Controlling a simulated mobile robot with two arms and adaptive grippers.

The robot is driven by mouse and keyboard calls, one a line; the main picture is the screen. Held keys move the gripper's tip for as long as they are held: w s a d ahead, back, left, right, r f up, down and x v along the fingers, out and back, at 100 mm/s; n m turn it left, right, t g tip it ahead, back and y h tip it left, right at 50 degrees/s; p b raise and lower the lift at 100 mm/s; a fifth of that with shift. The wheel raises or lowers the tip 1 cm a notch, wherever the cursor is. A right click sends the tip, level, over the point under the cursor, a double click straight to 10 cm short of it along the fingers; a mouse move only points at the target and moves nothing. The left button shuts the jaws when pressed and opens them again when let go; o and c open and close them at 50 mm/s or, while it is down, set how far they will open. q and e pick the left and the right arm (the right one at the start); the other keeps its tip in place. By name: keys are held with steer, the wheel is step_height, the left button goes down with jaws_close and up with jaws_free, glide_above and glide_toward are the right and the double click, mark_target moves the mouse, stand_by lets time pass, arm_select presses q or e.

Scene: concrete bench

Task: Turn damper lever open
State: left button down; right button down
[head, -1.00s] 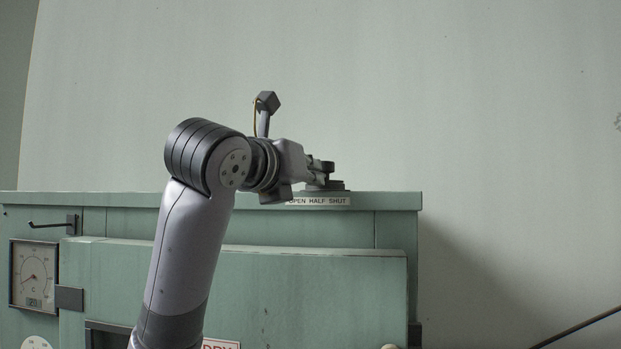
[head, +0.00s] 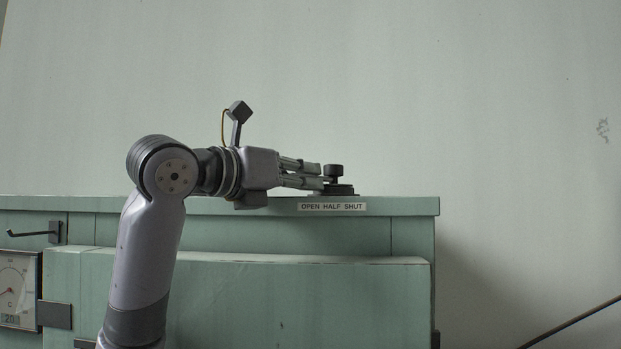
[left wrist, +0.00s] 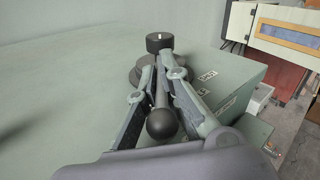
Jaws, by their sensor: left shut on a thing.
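The damper lever (left wrist: 161,95) is a thin bar with a black ball knob (left wrist: 162,126) at its near end in the left wrist view. It runs from the round dark hub (head: 342,190), topped by a black cap (head: 334,170), on the green cabinet top. A label (head: 332,206) reading OPEN HALF SHUT is on the front edge below. My left gripper (head: 320,176) lies level, left of the hub, and is shut on the lever, a finger on each side. The lever points back along the gripper, leftward in the head view, where the fingers mostly hide it. My right gripper is not visible.
The green cabinet (head: 300,228) has a hook (head: 35,233) and a dial gauge (head: 18,290) on its left. A plain wall stands behind. The cabinet top right of the hub is clear. A dark rod (head: 570,323) slants at lower right.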

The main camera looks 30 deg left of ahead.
arm_select(q)
steer(key=c, duration=1.7)
jaws_free()
steer(key=shift+f, duration=0.3)
steer(key=shift+s+d+r, duration=0.1)
steer(key=shift+d+r, duration=0.1)
steer(key=v, duration=1.2)
steer(key=shift+f, duration=0.1)
